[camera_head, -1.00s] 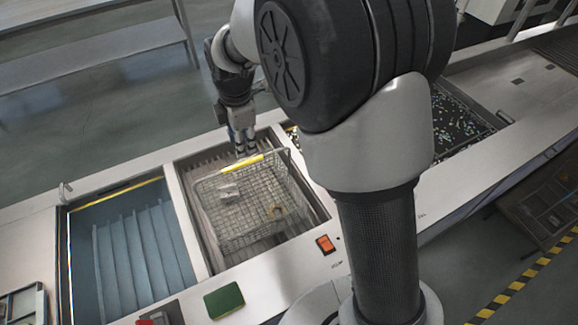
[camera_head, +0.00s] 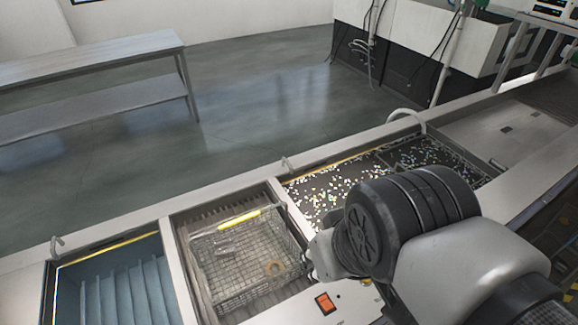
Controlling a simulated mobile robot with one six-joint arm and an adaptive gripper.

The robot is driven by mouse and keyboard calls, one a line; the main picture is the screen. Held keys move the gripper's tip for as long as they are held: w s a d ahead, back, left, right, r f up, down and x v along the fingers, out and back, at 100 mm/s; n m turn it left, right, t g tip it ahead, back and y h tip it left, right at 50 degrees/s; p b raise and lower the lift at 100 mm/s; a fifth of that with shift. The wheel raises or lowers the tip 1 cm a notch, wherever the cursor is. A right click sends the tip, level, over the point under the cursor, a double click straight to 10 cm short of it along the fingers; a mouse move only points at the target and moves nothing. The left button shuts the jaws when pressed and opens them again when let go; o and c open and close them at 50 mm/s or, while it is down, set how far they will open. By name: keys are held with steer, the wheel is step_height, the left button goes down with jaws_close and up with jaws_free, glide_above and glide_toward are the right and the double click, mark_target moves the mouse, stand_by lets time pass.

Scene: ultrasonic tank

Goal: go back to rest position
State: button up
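My arm is folded low at the lower right of the head view, in front of the tank line. My gripper is not visible; it is out of frame or hidden by my own arm. The wire basket (camera_head: 236,283) with a yellow handle bar (camera_head: 238,220) sits in the middle tank (camera_head: 180,232). A small clear item (camera_head: 228,246) and a brownish ring-like item (camera_head: 273,268) lie inside the basket.
A blue ribbed tank (camera_head: 110,295) is at the left. A bay with scattered light bits (camera_head: 335,190) lies right of the basket. An orange switch (camera_head: 325,304) is on the front ledge. A metal table (camera_head: 90,60) stands behind, with open floor around it.

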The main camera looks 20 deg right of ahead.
steer(key=shift+s+f, duration=0.1)
steer(key=shift+s, duration=0.1)
step_height(320, 180, down, 5)
steer(key=b, duration=0.5)
steer(key=shift+f, duration=0.15)
stand_by(0.6)
